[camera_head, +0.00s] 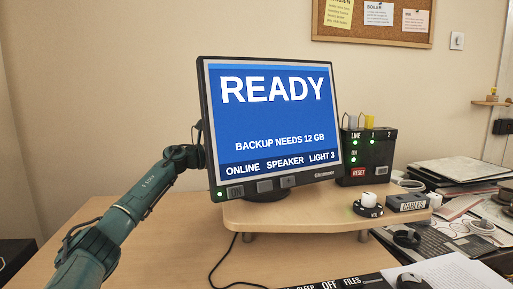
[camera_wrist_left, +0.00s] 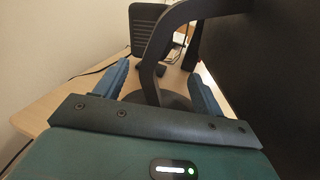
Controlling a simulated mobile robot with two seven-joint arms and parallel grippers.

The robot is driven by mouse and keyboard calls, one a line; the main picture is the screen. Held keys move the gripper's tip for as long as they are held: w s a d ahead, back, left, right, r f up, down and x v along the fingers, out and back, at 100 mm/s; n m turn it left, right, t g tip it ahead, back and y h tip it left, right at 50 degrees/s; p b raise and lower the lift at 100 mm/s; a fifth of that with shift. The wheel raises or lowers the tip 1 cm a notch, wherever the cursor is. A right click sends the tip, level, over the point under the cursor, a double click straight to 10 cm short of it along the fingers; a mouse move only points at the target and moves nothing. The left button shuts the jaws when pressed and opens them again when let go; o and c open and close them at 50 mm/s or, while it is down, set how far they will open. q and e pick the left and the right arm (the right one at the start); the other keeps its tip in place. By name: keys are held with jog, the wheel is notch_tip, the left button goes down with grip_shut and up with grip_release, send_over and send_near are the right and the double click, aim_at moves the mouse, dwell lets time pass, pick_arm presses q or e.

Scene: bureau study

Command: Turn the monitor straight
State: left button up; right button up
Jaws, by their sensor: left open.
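The black monitor (camera_head: 268,120) stands on a low wooden riser, its screen lit blue with "READY". Its left edge looks nearer than its right edge, so the screen is angled toward the right. My left arm reaches to the monitor's left edge, and most of the gripper is hidden behind it in the head view. In the left wrist view my left gripper (camera_wrist_left: 158,85) is open behind the monitor, with the dark curved stand (camera_wrist_left: 155,50) showing between its two blue fingers. The monitor's dark back (camera_wrist_left: 285,85) fills the right side. Contact cannot be told. My right gripper is not in view.
On the riser (camera_head: 300,208) are a black box with green lights (camera_head: 369,152), a volume knob (camera_head: 368,205) and a "CABLES" box (camera_head: 408,202). Papers and folders (camera_head: 460,170) clutter the right. A cable (camera_head: 222,262) crosses the desk in front. The desk's left part is mostly clear.

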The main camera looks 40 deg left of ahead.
pick_arm(q)
jog(key=shift+x, duration=2.15)
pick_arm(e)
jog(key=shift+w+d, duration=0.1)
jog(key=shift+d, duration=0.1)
pick_arm(q)
jog(key=shift+c, duration=0.6)
